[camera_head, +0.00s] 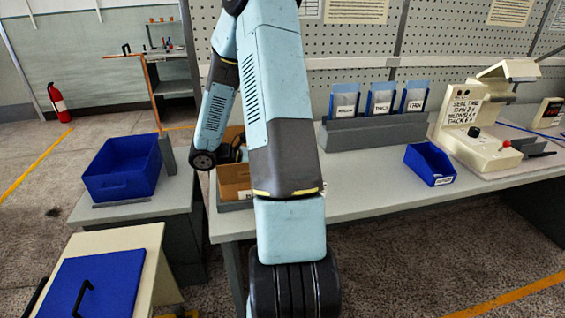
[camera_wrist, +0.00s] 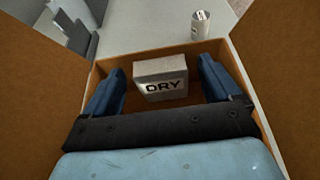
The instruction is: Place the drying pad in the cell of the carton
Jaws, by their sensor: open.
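The drying pad (camera_wrist: 160,72) is a pale block marked DRY. In the wrist view it sits inside the open carton (camera_wrist: 262,118), near its far wall. My gripper (camera_wrist: 163,66) is open, with one blue finger on each side of the pad and a visible gap on both sides. The fingers reach down between the carton's walls. The cell's dividers and the pad's underside are hidden. In the head view the brown carton (camera_head: 233,182) stands at the left end of the bench, and my arm hides much of it and the gripper.
Carton flaps (camera_wrist: 285,70) stand open on both sides. On the bench are a grey rack with labelled pouches (camera_head: 380,100), a blue bin (camera_head: 430,164) and a cream machine (camera_head: 470,120). A blue tub (camera_head: 122,168) stands left.

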